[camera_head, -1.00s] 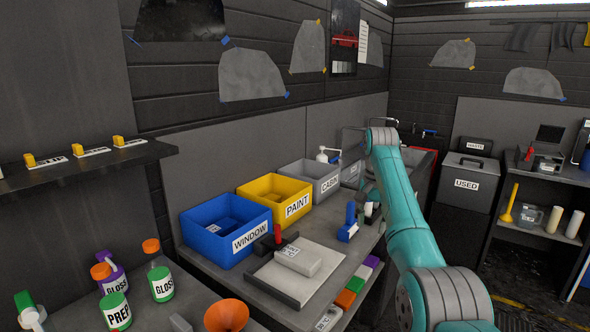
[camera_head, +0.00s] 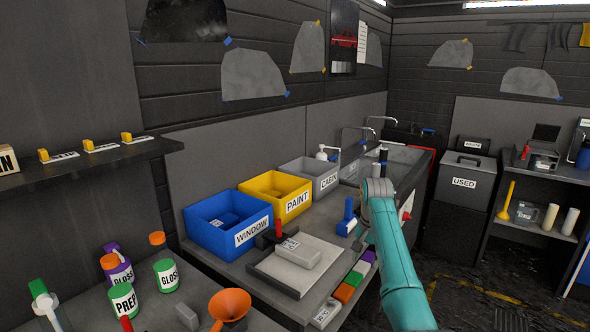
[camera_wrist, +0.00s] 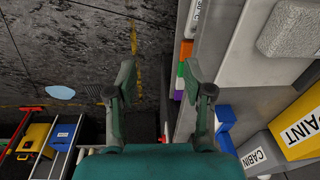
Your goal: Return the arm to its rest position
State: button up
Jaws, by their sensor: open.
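My teal arm (camera_head: 396,265) reaches up from the bottom of the head view, in front of the workbench's right part. Its grey wrist joint (camera_head: 378,200) is the highest part showing clearly, and the gripper's fingers are hidden in that view. In the wrist view my gripper (camera_wrist: 162,85) is open, its two dark fingers wide apart. Nothing is between the fingers but the floor and the workbench edge below.
Blue WINDOW (camera_head: 228,222), yellow PAINT (camera_head: 275,193) and grey CABIN (camera_head: 311,176) bins stand on the workbench. Several coloured blocks (camera_head: 346,291) line its front edge near my arm. A USED bin (camera_head: 463,183) stands right.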

jog(key=s+f+n+t, duration=0.15)
jog(key=s+f, duration=0.35)
jog(key=f, duration=0.9)
jog(key=s+f+t, duration=0.2)
jog(key=s+f, duration=0.2)
jog(key=f, duration=0.9)
jog(key=s+a+f+n+t, duration=0.1)
jog(key=s+f+t, duration=0.1)
jog(key=s+f, duration=0.6)
jog(key=s+a+f+n+t, duration=0.1)
jog(key=s+f, duration=0.3)
jog(key=s, duration=0.8)
jog(key=s+r+n+t, duration=0.1)
jog(key=s+r+t, duration=0.15)
jog(key=s, duration=1.05)
jog(key=s+r+n+t, duration=0.1)
jog(key=s+r, duration=0.3)
jog(key=s, duration=0.9)
jog(key=s+r+t, duration=0.1)
jog(key=s+r, duration=0.6)
jog(key=r, duration=0.4)
jog(key=s+r+n+t, duration=0.1)
jog(key=s+r+t, duration=0.1)
jog(key=s+r, duration=0.6)
notch_tip(320, 180, up, 4)
jog(key=shift+a+f+t, duration=0.15)
jog(key=shift+f+t, duration=0.05)
jog(key=shift+t, duration=0.1)
